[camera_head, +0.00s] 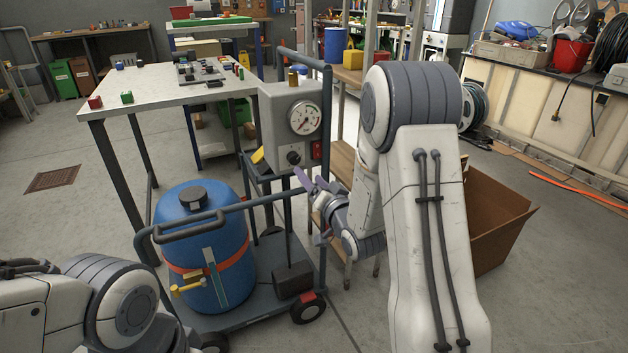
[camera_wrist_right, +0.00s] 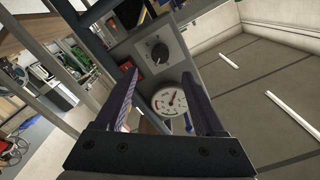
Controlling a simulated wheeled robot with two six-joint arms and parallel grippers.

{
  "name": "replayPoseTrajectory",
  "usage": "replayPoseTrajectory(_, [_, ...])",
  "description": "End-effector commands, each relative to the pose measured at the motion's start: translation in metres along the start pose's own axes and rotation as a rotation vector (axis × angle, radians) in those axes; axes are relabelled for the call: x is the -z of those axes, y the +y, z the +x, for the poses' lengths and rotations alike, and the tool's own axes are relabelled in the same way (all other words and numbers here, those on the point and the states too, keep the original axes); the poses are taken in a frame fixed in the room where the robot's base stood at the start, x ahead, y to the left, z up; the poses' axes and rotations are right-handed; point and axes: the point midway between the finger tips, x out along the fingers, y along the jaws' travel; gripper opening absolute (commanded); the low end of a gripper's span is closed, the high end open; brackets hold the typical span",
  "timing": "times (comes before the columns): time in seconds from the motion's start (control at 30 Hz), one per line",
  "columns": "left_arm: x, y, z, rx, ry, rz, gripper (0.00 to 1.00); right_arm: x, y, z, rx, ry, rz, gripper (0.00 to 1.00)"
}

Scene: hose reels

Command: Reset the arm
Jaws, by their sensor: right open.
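My right gripper (camera_head: 312,184) is open and empty in front of the grey gauge panel (camera_head: 270,120) on the blue-drum cart. Its two fingers also frame the panel in the wrist view (camera_wrist_right: 160,88). A black knob (camera_head: 294,158) sits low on the panel, just above the fingertips in the head view; it also shows in the wrist view (camera_wrist_right: 158,52). A round white gauge (camera_head: 305,118) with a red needle is above the knob, and shows between the fingers in the wrist view (camera_wrist_right: 170,101). No contact with the panel is clear. My left gripper is out of view.
The cart carries a blue drum (camera_head: 206,250) with an orange strap, behind a dark handle rail (camera_head: 190,226). A white-topped table (camera_head: 150,85) stands behind. A shelf rack (camera_head: 343,160) and a cardboard box (camera_head: 495,215) are near my right arm. Open floor lies left.

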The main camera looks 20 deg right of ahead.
Motion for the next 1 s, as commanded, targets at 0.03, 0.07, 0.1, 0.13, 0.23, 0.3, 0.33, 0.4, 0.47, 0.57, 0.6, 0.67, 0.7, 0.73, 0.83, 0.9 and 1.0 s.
replayPoseTrajectory(0.03, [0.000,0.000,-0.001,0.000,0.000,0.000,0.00,0.000,0.001,-0.006,-0.003,0.000,0.001,0.71])
replayPoseTrajectory(0.07, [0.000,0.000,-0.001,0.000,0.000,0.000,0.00,0.000,0.001,-0.009,-0.002,0.000,0.001,0.71])
replayPoseTrajectory(0.1, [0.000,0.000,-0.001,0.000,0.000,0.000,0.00,0.000,0.000,-0.012,-0.001,0.000,0.000,0.71])
replayPoseTrajectory(0.13, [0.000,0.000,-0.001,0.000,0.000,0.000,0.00,0.000,0.000,-0.014,-0.001,-0.001,0.000,0.71])
replayPoseTrajectory(0.23, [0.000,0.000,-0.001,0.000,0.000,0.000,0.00,0.000,0.000,-0.017,0.000,0.000,0.000,0.71])
replayPoseTrajectory(0.3, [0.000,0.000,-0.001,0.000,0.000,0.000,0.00,0.000,0.000,-0.017,0.001,0.000,-0.001,0.71])
replayPoseTrajectory(0.33, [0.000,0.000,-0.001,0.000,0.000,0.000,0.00,0.000,0.000,-0.017,0.001,0.000,-0.001,0.71])
replayPoseTrajectory(0.4, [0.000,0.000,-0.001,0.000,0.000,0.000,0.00,0.000,0.000,-0.017,0.001,0.000,-0.001,0.71])
replayPoseTrajectory(0.47, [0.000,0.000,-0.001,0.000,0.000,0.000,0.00,0.000,0.000,-0.017,0.000,0.000,0.000,0.71])
replayPoseTrajectory(0.57, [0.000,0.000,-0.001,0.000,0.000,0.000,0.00,0.000,0.000,-0.017,0.000,0.000,0.000,0.71])
replayPoseTrajectory(0.6, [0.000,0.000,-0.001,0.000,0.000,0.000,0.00,0.000,0.000,-0.017,0.000,0.000,0.000,0.71])
replayPoseTrajectory(0.67, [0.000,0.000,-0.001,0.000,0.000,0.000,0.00,0.000,0.000,-0.017,0.000,-0.001,-0.001,0.71])
replayPoseTrajectory(0.7, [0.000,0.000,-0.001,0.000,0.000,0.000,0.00,-0.002,-0.002,-0.016,-0.001,-0.007,-0.004,0.71])
replayPoseTrajectory(0.73, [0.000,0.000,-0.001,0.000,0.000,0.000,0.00,-0.003,-0.003,-0.016,-0.003,-0.015,-0.009,0.71])
replayPoseTrajectory(0.83, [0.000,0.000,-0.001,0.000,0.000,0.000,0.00,-0.016,-0.015,-0.013,-0.017,-0.078,-0.045,0.71])
replayPoseTrajectory(0.9, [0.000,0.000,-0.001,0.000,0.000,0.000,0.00,-0.031,-0.029,-0.013,-0.036,-0.157,-0.091,0.71])
replayPoseTrajectory(1.0, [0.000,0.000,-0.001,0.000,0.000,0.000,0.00,-0.060,-0.053,-0.020,-0.067,-0.304,-0.176,0.71])
